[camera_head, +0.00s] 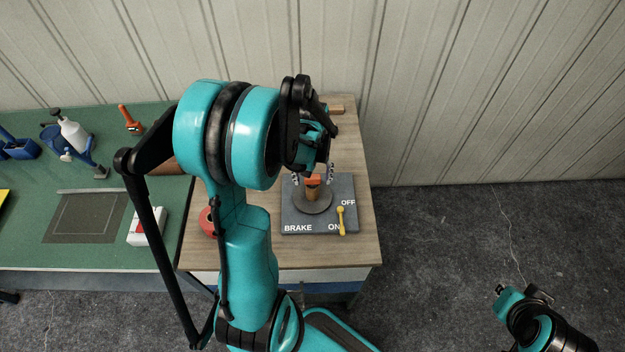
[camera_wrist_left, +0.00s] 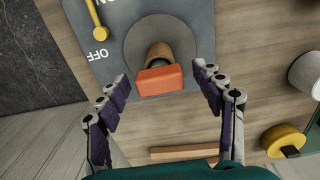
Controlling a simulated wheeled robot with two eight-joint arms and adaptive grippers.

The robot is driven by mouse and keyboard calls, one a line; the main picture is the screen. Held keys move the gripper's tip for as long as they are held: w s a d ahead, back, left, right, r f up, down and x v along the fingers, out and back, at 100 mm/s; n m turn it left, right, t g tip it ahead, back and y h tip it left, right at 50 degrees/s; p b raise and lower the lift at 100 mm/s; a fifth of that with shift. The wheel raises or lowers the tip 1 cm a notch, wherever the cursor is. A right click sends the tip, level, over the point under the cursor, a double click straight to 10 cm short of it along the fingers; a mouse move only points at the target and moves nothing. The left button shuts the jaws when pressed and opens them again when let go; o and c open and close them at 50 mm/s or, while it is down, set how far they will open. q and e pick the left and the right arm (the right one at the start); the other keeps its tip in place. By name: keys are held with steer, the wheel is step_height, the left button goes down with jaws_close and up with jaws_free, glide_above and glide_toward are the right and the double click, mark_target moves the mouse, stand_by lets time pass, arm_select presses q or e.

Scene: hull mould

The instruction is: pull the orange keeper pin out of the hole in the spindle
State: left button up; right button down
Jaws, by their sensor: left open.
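The orange keeper pin (camera_head: 314,180) sits at the top of the brown spindle (camera_head: 312,194), which stands on a grey disc on the dark brake plate (camera_head: 292,212). In the left wrist view the pin's block-shaped orange head (camera_wrist_left: 160,80) covers part of the spindle (camera_wrist_left: 158,52). The hole is hidden. My left gripper (camera_head: 313,174) is open, with one finger on each side of the pin; it also shows in the left wrist view (camera_wrist_left: 162,84). Clear gaps show between fingers and pin there. My right gripper (camera_head: 510,298) is at the lower right, its fingers not clear.
A yellow lever (camera_head: 341,218) stands on the plate beside the spindle, its knob near OFF. A yellow round object (camera_wrist_left: 284,140) and a pale cylinder (camera_wrist_left: 306,74) lie to the right in the wrist view. A green bench (camera_head: 100,258) adjoins on the left.

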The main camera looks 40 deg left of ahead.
mark_target(312, 176)
arm_select(q)
steer(key=c, duration=1.1)
steer(key=shift+c, duration=0.2)
steer(key=shift+r, duration=0.1)
steer(key=shift+r, duration=0.55)
step_height(312, 176, up, 3)
steer(key=shift+f+p, duration=0.1)
steer(key=shift+p, duration=0.55)
steer(key=s+d+r+p, duration=0.2)
steer(key=d+r+p, duration=0.2)
steer(key=d+r, duration=0.6)
steer(key=shift+d+p, duration=0.3)
steer(key=shift+d, duration=0.45)
